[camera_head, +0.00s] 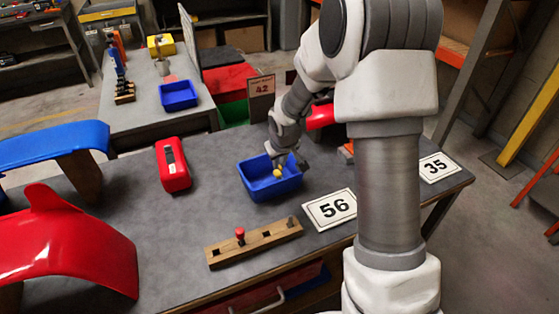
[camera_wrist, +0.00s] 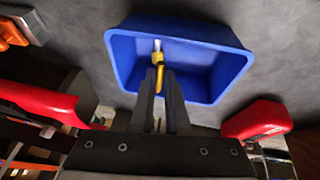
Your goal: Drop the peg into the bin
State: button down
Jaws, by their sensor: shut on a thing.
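A yellow peg (camera_head: 277,173) with a pale tip is gripped in my gripper (camera_head: 282,162). The wrist view shows the peg (camera_wrist: 159,78) between the two dark fingers (camera_wrist: 160,85), over the blue bin. The blue bin (camera_head: 273,192) stands open on the grey bench. The gripper is over its opening in the head view. In the wrist view the bin (camera_wrist: 212,80) fills the upper middle, and its visible inside looks empty. How high the peg is above the bin floor I cannot tell.
A wooden block (camera_head: 255,243) holds a red-topped peg (camera_head: 240,235) and a dark peg (camera_head: 290,222) in front of the bin. A red case (camera_head: 173,165) lies left of it. Red bodywork (camera_head: 75,245) occupies the left.

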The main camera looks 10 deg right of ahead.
jog(key=c, duration=0.8)
grip_release()
jog(key=shift+c, duration=0.2)
jog(key=shift+r, duration=0.1)
jog(key=p+v, duration=0.2)
jog(key=v, duration=1.5)
jog(key=shift+p, duration=0.3)
jog(key=shift+r, duration=0.15)
jog(key=s+r+m, duration=0.1)
jog(key=s+r, duration=0.3)
jog(key=s, duration=0.7)
jog(key=s+r+m, duration=0.2)
jog(key=s+r, duration=0.3)
jog(key=s, duration=0.7)
jog(key=shift+t, duration=0.4)
